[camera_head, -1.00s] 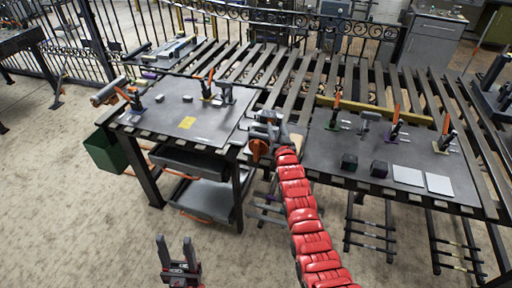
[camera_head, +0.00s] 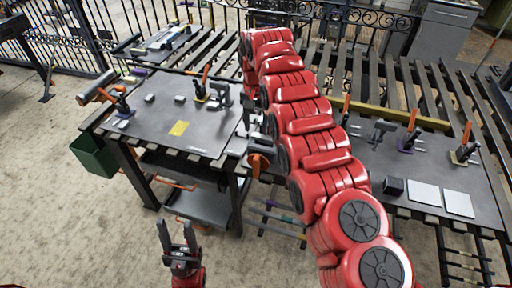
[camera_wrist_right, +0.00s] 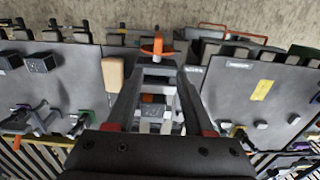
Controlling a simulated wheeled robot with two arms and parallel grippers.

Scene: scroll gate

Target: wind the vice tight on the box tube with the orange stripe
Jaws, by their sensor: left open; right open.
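The grey vice (camera_head: 262,143) sits at the front edge between two table plates, with an orange handle (camera_head: 258,163) facing front. In the right wrist view the vice (camera_wrist_right: 155,75) shows between my fingers, its handle (camera_wrist_right: 157,47) beyond them. An orange band on a grey piece, seemingly the box tube (camera_wrist_right: 153,98), shows at the vice; whether the jaws touch it I cannot tell. My right gripper (camera_wrist_right: 157,100) is open above the vice, fingers apart on either side; in the head view the red arm largely hides it. My left gripper (camera_head: 177,235) is open and empty, low in front of the table.
The left plate (camera_head: 150,125) holds clamps, small grey blocks and a yellow patch (camera_head: 179,128). The right plate (camera_head: 425,170) holds clamps, a dark cube (camera_head: 392,186) and pale squares (camera_head: 425,193). A green bin (camera_head: 93,155) hangs at the left. The floor in front is clear.

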